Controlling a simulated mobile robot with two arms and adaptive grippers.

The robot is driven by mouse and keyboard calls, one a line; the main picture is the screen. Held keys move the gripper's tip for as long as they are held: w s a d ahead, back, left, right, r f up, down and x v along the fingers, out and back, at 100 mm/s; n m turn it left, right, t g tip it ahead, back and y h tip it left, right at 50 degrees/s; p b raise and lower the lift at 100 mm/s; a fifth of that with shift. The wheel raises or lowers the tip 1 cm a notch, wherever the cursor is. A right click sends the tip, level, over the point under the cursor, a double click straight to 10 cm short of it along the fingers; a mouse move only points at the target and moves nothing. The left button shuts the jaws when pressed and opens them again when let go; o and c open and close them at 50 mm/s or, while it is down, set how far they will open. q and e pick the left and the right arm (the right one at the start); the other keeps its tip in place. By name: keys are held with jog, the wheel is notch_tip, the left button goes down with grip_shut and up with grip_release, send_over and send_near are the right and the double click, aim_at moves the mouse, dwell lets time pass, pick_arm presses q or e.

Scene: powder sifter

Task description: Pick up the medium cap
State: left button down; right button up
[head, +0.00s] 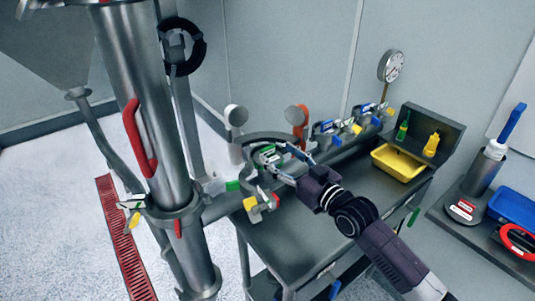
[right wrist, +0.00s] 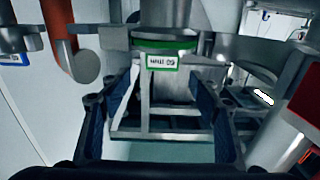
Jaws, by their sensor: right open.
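My right gripper (head: 277,161) reaches in from the lower right of the head view, its jaws open and empty. In the right wrist view, its two dark fingers (right wrist: 160,112) stand wide apart. Ahead of them is a grey metal part with a green band and a green-edged label (right wrist: 163,62); the part also shows by the fingertips in the head view (head: 268,151). A pale round disc (head: 236,115) and a grey disc with an orange part (head: 298,115) stand behind. I cannot tell which piece is the medium cap. My left gripper is not in view.
A steel column (head: 150,110) with a red handle stands left of the metal table (head: 290,240). Clamps with blue and yellow parts (head: 340,128) line the table's back. A yellow tray (head: 400,162) lies at the right. The table's front middle is clear.

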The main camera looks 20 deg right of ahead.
aim_at(269, 148)
jog(key=p+x, duration=0.1)
jog(key=x, duration=0.1)
jog(key=shift+w+a+r, duration=0.1)
jog(key=shift+w+a, duration=0.05)
jog(key=shift+w, duration=0.1)
jog(key=x, duration=0.2)
jog(key=shift+w+a+p, duration=0.15)
jog(key=shift+w+p, duration=0.1)
jog(key=shift+p, duration=0.05)
jog(key=shift+w+f, duration=0.1)
jog(key=shift+f, duration=0.15)
jog(key=c, duration=0.7)
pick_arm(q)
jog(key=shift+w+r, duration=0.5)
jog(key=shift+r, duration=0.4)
pick_arm(e)
jog(key=shift+r, duration=0.1)
jog(key=c, duration=0.7)
